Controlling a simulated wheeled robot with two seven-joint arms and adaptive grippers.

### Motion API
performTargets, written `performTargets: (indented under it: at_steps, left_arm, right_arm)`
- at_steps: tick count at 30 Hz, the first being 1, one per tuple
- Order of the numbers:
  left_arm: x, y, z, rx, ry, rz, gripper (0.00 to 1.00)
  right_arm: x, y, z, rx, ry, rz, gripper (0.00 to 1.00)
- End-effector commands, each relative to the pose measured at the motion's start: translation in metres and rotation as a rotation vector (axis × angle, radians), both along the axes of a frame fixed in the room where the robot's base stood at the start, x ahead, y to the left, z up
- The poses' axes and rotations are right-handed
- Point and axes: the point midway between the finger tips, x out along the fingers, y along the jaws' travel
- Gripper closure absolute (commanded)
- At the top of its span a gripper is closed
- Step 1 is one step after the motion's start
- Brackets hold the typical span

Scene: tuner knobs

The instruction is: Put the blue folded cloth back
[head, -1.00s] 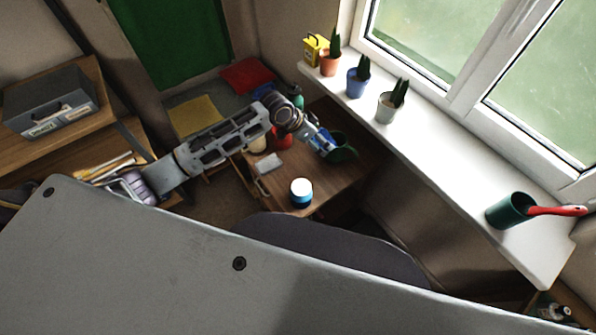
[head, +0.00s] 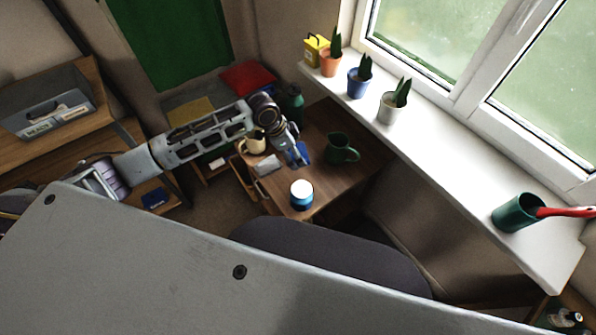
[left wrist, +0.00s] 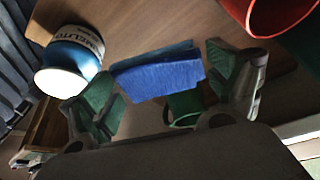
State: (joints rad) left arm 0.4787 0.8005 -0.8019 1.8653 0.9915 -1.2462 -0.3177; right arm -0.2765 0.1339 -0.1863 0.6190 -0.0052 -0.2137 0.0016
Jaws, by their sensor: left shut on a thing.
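The blue folded cloth (head: 301,153) is at my left gripper (head: 297,157), over the small wooden table. In the left wrist view the cloth (left wrist: 160,76) spans between the two green-padded fingers of my left gripper (left wrist: 168,92), which is shut on it. I cannot tell how high the cloth is above the tabletop. My right gripper is not in view.
A red cup (left wrist: 283,15) shows in the left wrist view. Red (head: 248,76) and yellow (head: 190,110) flat items lie behind my arm.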

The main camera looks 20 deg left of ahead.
Motion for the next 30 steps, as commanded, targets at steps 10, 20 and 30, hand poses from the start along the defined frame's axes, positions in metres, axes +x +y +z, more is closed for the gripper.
performTargets:
  at_steps: [10, 20, 30]
  left_arm:
    - [-0.001, 0.000, -0.030, 0.001, 0.003, 0.002, 0.30]
    - [0.000, 0.000, -0.062, 0.000, 0.000, 0.001, 0.30]
    - [0.000, 0.000, -0.063, 0.000, 0.000, 0.001, 0.30]
  right_arm:
    - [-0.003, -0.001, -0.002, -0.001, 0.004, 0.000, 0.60]
    - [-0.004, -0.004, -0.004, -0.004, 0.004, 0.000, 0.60]
    - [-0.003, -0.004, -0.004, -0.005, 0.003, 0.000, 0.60]
